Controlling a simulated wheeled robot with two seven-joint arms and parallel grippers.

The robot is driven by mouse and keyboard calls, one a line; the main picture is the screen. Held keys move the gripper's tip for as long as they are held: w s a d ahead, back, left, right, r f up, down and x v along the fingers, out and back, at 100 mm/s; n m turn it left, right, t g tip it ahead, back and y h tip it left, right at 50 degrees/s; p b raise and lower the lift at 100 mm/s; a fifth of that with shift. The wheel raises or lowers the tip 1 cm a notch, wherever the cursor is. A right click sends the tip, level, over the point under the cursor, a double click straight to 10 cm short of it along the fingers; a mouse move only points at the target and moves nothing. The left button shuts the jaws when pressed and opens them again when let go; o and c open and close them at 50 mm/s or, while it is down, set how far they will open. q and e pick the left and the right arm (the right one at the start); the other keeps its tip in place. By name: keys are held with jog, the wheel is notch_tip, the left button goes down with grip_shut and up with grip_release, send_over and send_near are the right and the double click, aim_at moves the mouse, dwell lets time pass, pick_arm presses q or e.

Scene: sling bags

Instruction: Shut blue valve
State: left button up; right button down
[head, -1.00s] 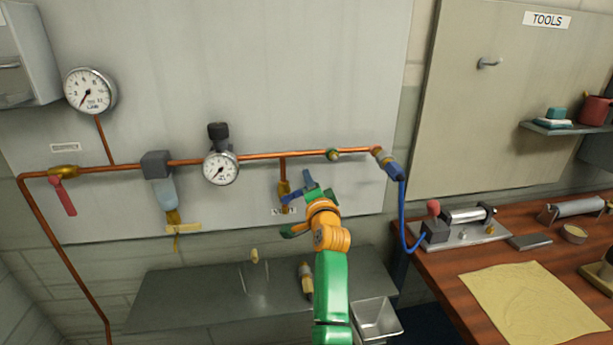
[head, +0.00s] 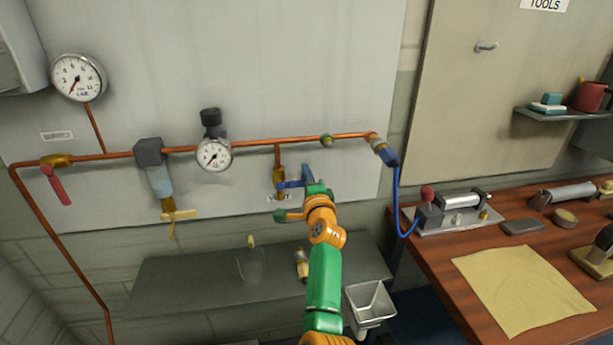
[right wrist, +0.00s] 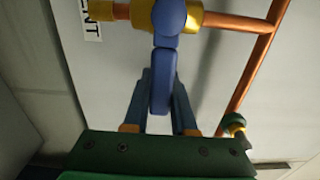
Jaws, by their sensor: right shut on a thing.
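The blue valve is a brass body (head: 279,175) on a short copper drop pipe, with a blue lever handle (head: 291,184) that points to the right, roughly level, in the head view. My right gripper (head: 303,191) is at this handle. In the right wrist view, the blue handle (right wrist: 161,80) lies between the two fingers of my right gripper (right wrist: 158,100), which is shut on it. The brass valve body (right wrist: 190,17) shows at the top there. The fingers partly hide the handle in the head view. My left gripper is not in view.
A copper pipe (head: 255,143) runs along the wall panel with gauges, a filter and a red-handled valve (head: 55,185). A white label (head: 279,197) sits by the blue valve. A grey shelf (head: 190,285) is below. A wooden bench (head: 435,250) stands at right.

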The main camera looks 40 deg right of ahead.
jog(key=c, duration=0.7)
grip_release()
jog(key=shift+w+f, duration=0.1)
jog(key=v, duration=0.7)
